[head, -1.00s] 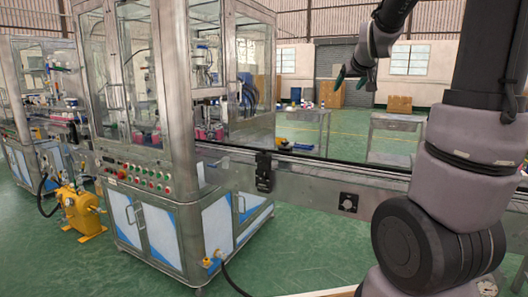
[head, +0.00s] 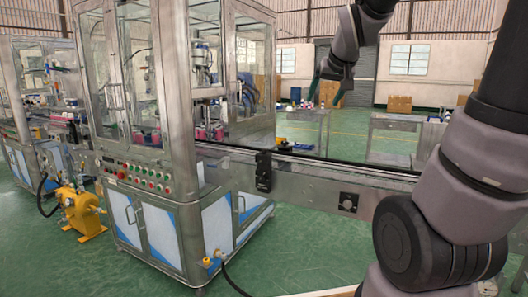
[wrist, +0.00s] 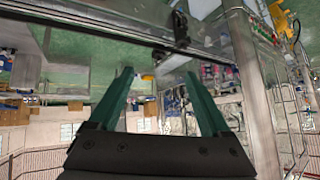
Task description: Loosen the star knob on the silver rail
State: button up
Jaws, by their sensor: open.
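The silver rail (head: 310,187) runs along the conveyor's side, from the glazed machine toward the right. A black bracket (head: 264,171) is fixed to it near the machine. Further right, a small dark square fitting with a round part (head: 348,201) is on the rail's face; I cannot tell which of these carries the star knob. My gripper (head: 325,95) hangs in the air above and beyond the rail, its green fingers pointing down. In the wrist view my gripper (wrist: 159,75) is open and empty. The rail (wrist: 90,27) and bracket (wrist: 180,28) show beyond the fingertips, apart from them.
The glazed machine cabinet (head: 150,150) stands left of the rail. A yellow pump (head: 80,212) is on the floor at left. A metal table (head: 395,140) and cardboard boxes (head: 399,104) are behind the conveyor. The green floor in front of the rail is mostly clear.

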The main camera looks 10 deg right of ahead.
aim_at(267, 151)
jog(key=w+f+n+t+y, duration=0.1)
jog(key=w+f, duration=0.2)
jog(key=w, duration=0.6)
jog(key=w+a+f+n+t, duration=0.1)
jog(key=w+f+n, duration=0.15)
jog(key=w, duration=0.55)
jog(key=w+f+n+t+y, duration=0.1)
jog(key=w+f, duration=0.2)
jog(key=w, duration=0.6)
jog(key=w+a+f+n+t+y, duration=0.25)
jog(key=w+f, duration=0.35)
jog(key=f, duration=0.4)
jog(key=w+a+f+n+t+y, duration=0.15)
jog(key=w+f+y, duration=0.3)
jog(key=f, duration=0.65)
jog(key=shift+m+h, duration=0.3)
jog(key=shift+m, duration=0.05)
jog(key=x, duration=1.1)
jog(key=shift+w+a, duration=0.1)
jog(key=shift+w, duration=0.15)
